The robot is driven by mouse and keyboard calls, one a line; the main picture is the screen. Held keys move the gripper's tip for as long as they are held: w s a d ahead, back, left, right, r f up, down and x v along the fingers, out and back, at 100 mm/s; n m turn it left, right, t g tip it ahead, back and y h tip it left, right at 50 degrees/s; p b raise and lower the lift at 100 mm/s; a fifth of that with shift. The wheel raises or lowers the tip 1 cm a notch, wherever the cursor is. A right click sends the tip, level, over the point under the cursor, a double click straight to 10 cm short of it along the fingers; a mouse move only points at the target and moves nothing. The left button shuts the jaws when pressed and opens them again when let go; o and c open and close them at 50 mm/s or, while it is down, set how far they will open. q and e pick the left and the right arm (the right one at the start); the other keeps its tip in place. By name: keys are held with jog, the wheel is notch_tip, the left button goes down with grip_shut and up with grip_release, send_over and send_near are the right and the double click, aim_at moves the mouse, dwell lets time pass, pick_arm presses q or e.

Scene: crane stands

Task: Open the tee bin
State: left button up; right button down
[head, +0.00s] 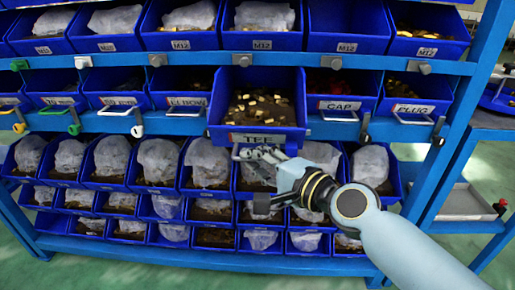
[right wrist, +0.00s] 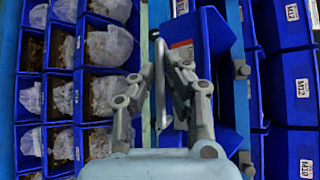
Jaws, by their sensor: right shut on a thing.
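The tee bin (head: 216,112) is a blue drawer labelled TEE in the middle row of the rack. It sticks out well in front of its neighbours, and brass-coloured fittings show inside it. My right gripper (head: 250,155) is at the lower front of this bin, shut on its handle. In the right wrist view the pale metal handle (right wrist: 160,85) runs between the two fingers of my gripper (right wrist: 160,75), beside the bin's blue wall (right wrist: 222,75). The gripper and wrist partly hide the handle in the head view. My left gripper is not in view.
The elbow bin (head: 188,100) is left of the tee bin and the cap bin (head: 341,105) right of it, both further back. Rows of blue bins with bagged parts fill the rack above and below. A blue rack post (head: 462,115) stands at the right.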

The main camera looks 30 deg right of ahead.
jog(key=shift+s+a, duration=0.15)
jog(key=shift+s, duration=0.1)
jog(key=shift+f, duration=0.1)
jog(key=c, duration=1.4)
grip_release()
jog(key=v, duration=1.2)
